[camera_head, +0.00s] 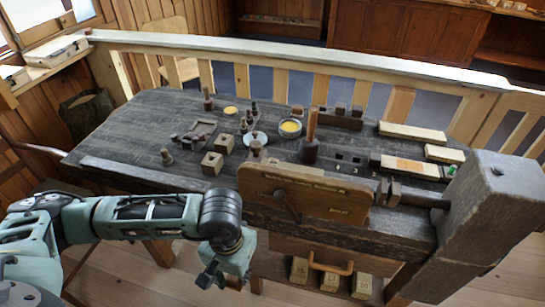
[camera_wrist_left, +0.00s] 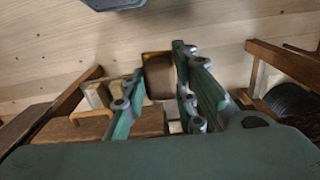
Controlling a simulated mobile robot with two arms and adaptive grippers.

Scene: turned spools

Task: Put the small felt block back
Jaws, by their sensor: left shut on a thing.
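My left gripper (camera_head: 209,277) hangs low in front of the workbench (camera_head: 120,125), left of the drawer front. In the left wrist view its two green fingers (camera_wrist_left: 157,97) close on a small brown block with a tan edge (camera_wrist_left: 160,75), which looks like the felt block. The head view mostly hides this block behind the gripper. Several pale numbered blocks (camera_head: 298,270) stand below the bench top by a curved handle (camera_head: 330,265); the handle also shows in the left wrist view (camera_wrist_left: 92,113). My right gripper is not in view.
The bench top holds turned spools, wooden blocks (camera_head: 212,163), a yellow-filled dish (camera_head: 290,128) and a dark post (camera_head: 310,140). A brown board (camera_head: 305,195) fronts the vise, with a large wooden leg (camera_head: 490,215) at right. Floor (camera_head: 190,265) is open at front left.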

